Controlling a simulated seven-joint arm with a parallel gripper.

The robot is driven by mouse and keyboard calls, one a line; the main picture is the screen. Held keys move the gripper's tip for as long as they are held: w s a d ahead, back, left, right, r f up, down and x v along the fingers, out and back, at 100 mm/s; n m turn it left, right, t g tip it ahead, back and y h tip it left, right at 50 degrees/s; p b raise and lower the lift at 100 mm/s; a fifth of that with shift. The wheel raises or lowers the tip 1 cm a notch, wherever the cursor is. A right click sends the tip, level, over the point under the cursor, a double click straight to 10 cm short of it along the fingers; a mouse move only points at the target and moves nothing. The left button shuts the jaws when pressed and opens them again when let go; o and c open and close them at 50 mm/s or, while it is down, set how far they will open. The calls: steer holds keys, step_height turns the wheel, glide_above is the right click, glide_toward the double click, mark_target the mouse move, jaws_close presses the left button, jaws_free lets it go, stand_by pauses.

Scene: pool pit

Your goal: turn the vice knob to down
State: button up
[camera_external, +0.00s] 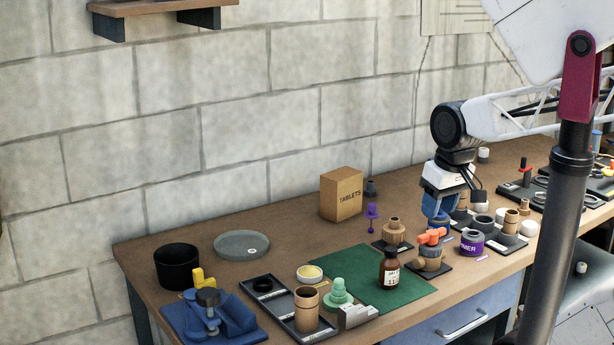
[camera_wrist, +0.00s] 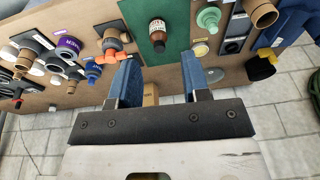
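The blue vice (camera_external: 230,316) stands at the near left end of the bench in the external view. Which way the knob points is too small to tell. My gripper (camera_external: 437,218) hangs over the bench's middle right, well to the right of the vice and apart from it. In the wrist view my gripper (camera_wrist: 158,56) has its two blue fingers spread with nothing held between them. Part of the blue vice (camera_wrist: 288,22) shows at the upper right there.
A brown bottle (camera_external: 389,270) on a green mat (camera_external: 414,289), a green stepped piece (camera_external: 338,293) and a brown cup (camera_external: 306,308) stand between gripper and vice. An orange-handled valve (camera_external: 432,238) is close to my gripper. A black pot (camera_external: 177,267) stands behind the vice.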

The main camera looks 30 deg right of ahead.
steer(key=shift+o, duration=0.5)
steer(key=w+a+f+n+g+y, duration=0.1)
steer(key=w+a+g+y, duration=0.1)
steer(key=a, duration=0.5)
steer(key=w+a+f+g+y, duration=0.2)
steer(key=w+a+y, duration=0.1)
steer(key=a, duration=0.4)
steer(key=w+a+f+n+g+y, duration=0.1)
steer(key=w+a+g+y, duration=0.1)
steer(key=a, duration=0.5)
steer(key=w+y, duration=0.1)
steer(key=w, duration=0.1)
steer(key=shift+w+f+n, duration=0.3)
steer(key=shift+w+f, duration=0.05)
steer(key=shift+w, duration=0.05)
steer(key=n+g+y, duration=0.2)
steer(key=g+y, duration=0.1)
steer(key=y, duration=0.5)
glide_toward(208, 297)
steer(key=shift+w+a+f, duration=0.3)
steer(key=shift+a+f, duration=0.45)
steer(key=shift+a, duration=0.05)
steer(key=shift+a, duration=0.15)
steer(key=shift+x, duration=3.75)
steer(key=shift+r, duration=0.1)
steer(key=shift+r, duration=0.1)
steer(key=c, duration=0.8)
